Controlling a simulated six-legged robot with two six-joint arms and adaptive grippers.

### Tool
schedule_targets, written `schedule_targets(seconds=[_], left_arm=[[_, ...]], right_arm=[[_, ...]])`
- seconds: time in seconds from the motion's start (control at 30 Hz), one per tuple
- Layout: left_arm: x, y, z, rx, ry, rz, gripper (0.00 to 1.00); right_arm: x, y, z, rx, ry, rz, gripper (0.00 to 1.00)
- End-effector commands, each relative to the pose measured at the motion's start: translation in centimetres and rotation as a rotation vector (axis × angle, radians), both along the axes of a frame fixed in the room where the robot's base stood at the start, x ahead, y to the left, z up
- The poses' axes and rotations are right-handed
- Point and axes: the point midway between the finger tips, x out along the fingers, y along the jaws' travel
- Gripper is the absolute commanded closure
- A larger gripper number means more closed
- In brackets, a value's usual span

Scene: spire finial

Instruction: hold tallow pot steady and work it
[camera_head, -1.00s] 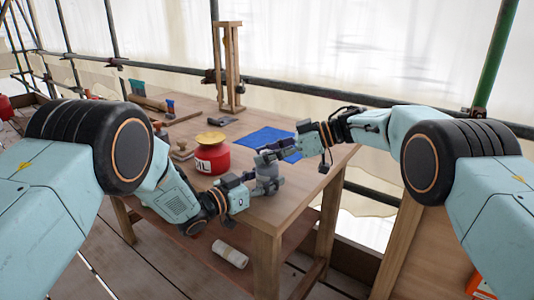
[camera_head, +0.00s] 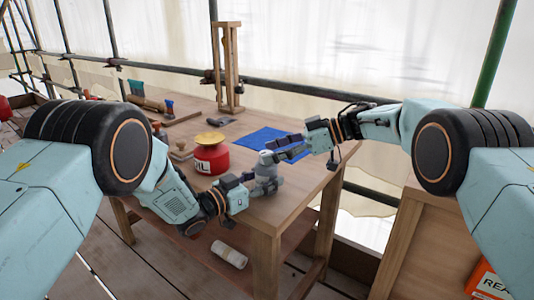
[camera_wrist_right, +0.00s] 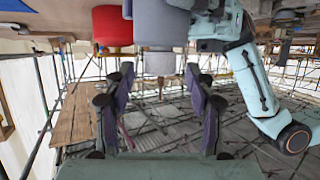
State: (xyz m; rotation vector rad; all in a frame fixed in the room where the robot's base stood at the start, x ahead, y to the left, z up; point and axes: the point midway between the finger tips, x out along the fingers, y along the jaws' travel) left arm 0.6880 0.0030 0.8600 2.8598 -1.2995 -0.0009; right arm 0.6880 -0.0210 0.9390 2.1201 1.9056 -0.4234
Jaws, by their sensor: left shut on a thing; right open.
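The tallow pot (camera_head: 266,171) is a small grey pot with a narrower top, upright at the table's front right corner. My left gripper (camera_head: 256,184) is shut on its lower body from the left. My right gripper (camera_head: 283,148) is open and empty, just above and to the right of the pot's top. In the right wrist view, which is upside down, the pot (camera_wrist_right: 161,24) shows with its narrower top (camera_wrist_right: 160,63) beyond the gap between my open right fingers (camera_wrist_right: 159,82). Whether the pot's base touches the table is hidden.
A red pot (camera_head: 211,158) with a yellow lid stands left of the tallow pot. A blue cloth (camera_head: 262,138) lies behind it on the wooden table (camera_head: 215,190). A wooden frame (camera_head: 229,68) and tools stand farther back. A white roll (camera_head: 229,254) lies below.

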Motion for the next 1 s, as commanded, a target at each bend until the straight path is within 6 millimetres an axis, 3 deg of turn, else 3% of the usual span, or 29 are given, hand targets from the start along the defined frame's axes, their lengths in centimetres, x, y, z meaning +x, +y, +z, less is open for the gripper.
schedule_targets(seconds=[0.2,0.43,0.63,1.0], left_arm=[[0.0,0.0,0.0,-0.001,-0.001,0.001,0.84],[0.0,0.0,0.1,-0.001,-0.001,0.0,0.84],[0.0,0.0,0.1,-0.001,-0.002,0.0,0.84],[0.0,0.0,0.1,-0.001,-0.002,0.0,0.84]], right_arm=[[-0.4,-4.5,1.9,0.001,-0.001,-0.004,0.44],[-0.8,-7.7,3.2,0.0,-0.001,-0.003,0.44],[-0.9,-8.8,3.7,0.0,0.0,0.0,0.44],[-0.9,-8.7,3.8,0.005,-0.002,-0.005,0.45]])
